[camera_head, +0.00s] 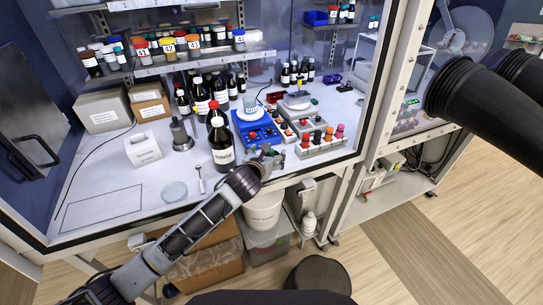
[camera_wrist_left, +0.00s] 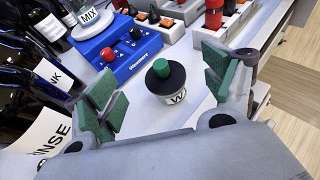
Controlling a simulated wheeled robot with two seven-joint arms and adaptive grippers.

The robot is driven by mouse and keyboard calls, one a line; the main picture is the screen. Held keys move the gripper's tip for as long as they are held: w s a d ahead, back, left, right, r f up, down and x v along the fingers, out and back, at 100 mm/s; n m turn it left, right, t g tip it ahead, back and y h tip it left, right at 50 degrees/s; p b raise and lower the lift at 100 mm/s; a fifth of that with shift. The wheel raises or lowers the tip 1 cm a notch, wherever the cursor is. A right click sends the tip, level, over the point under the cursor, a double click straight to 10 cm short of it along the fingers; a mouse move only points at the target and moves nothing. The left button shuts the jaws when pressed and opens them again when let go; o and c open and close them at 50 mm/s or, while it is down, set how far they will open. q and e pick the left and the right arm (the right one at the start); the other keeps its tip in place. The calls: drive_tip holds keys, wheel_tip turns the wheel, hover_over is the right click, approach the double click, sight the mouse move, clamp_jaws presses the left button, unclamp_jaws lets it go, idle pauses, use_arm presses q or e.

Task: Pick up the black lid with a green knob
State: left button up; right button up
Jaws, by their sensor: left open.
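The black lid (camera_wrist_left: 164,81) with a green knob (camera_wrist_left: 161,67) sits on a small white jar (camera_wrist_left: 176,98) labelled W, upright on the white bench in the left wrist view. My left gripper (camera_head: 268,158) is at the bench's front edge in the head view. In the left wrist view its green-padded fingers are wide apart, one to each side of the lid, with clear gaps and nothing between them touched. In the head view I cannot make out the lid, which my gripper seems to cover. My right gripper is not in view.
A brown RINSE bottle (camera_head: 221,143) stands close left of my gripper. Shelves hang above. The bench's left front is mostly clear around a glass dish (camera_head: 174,191).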

sight(271, 151)
use_arm(q)
drive_tip(key=shift+w+d+f, duration=0.1)
drive_tip(key=shift+w+f, duration=0.05)
drive_tip(key=shift+w, duration=0.2)
drive_tip(key=shift+w, duration=0.1)
drive_tip(key=shift+f+p+x, duration=0.2)
drive_tip(key=shift+p+x, duration=0.15)
drive_tip(key=shift+x, duration=2.15)
drive_tip(key=c, duration=1)
